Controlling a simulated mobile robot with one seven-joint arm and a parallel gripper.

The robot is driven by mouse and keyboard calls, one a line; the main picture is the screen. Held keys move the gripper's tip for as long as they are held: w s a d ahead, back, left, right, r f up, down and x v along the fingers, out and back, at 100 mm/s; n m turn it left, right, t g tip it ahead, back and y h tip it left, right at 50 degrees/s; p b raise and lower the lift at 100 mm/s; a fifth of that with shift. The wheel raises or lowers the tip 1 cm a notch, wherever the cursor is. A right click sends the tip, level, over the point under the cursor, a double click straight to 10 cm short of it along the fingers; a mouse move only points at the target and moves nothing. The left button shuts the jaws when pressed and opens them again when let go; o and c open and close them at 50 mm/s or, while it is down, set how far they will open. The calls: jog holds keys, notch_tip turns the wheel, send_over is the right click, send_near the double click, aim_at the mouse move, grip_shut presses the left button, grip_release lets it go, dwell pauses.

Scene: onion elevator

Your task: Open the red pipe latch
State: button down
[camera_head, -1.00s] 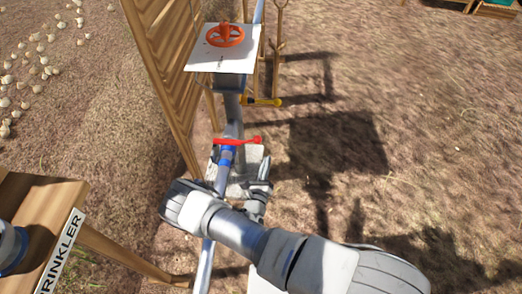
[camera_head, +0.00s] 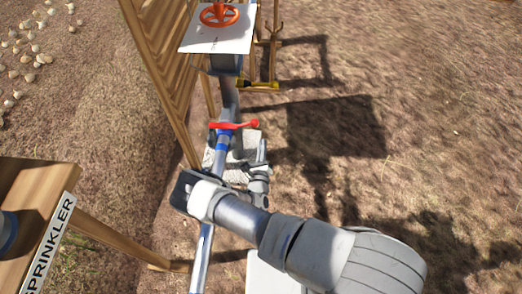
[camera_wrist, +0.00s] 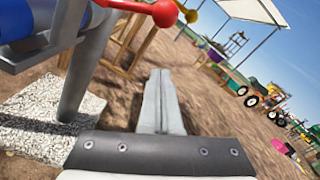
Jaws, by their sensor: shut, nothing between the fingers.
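The red pipe latch (camera_head: 234,125) lies across the grey pipe, just above a blue band (camera_head: 222,140), in the head view. Its ball end points right.
A yellow-ended handle (camera_head: 258,85) sits farther up the pipe. An orange valve wheel (camera_head: 219,15) is on a white board above. A wooden slatted panel (camera_head: 165,60) stands left, and a wooden sprinkler stand (camera_head: 48,240) is at lower left. Open ground lies right.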

jog(key=w+b, duration=0.1)
jog(key=w, duration=0.5)
jog(key=shift+s+a+r, duration=0.25)
jog(key=shift+a+r, duration=0.05)
jog(key=shift+r, duration=0.25)
jog(key=shift+s+a+r, duration=0.25)
jog(key=shift+r, duration=0.3)
jog(key=shift+s+a+r, duration=0.25)
jog(key=shift+a+r, duration=0.05)
jog(key=shift+r, duration=0.25)
jog(key=shift+r, duration=0.1)
